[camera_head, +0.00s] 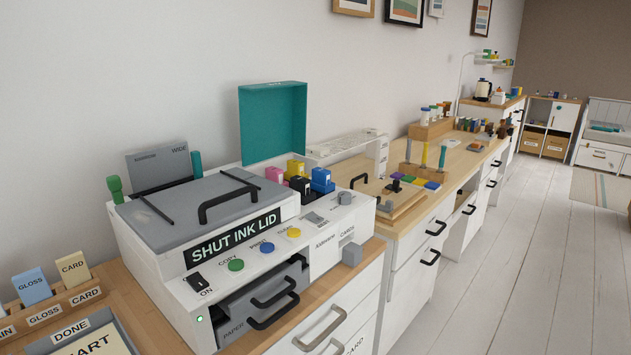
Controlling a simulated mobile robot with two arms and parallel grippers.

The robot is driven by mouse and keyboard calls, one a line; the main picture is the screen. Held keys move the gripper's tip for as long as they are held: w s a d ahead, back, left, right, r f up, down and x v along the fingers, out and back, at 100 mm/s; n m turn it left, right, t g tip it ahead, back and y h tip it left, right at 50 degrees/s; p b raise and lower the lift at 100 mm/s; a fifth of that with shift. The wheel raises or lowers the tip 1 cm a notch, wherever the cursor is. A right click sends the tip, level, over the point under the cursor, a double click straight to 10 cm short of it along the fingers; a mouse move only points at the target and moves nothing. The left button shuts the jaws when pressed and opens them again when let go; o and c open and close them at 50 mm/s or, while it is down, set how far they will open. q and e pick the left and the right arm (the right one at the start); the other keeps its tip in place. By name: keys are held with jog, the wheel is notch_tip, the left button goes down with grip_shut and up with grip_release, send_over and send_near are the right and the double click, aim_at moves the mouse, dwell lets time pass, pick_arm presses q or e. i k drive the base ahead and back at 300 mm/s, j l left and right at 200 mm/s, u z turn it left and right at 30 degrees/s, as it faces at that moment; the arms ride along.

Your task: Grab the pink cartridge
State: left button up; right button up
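The pink cartridge (274,174) stands upright in the far right part of the white printer (172,288), in front of the raised teal lid (272,124). It is at the left end of a cluster with a yellow cartridge (295,168), black cartridges (300,185) and blue cartridges (321,178). Its lower part is hidden behind the grey scanner cover and nearby parts. Neither of my grippers is in view.
The grey cover (200,208) with a black handle lies left of the cartridges, above the "SHUT INK LID" label. A green-handled tool (115,188) stands at the printer's left. A card holder (60,308) sits front left. Wooden desktop (462,160) continues right, with white floor beyond.

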aim_at(274, 175)
jog(key=i+l, duration=0.5)
jog(key=l, duration=0.15)
jog(key=i+l+z, duration=0.1)
jog(key=i+l, duration=0.35)
jog(key=l, duration=0.15)
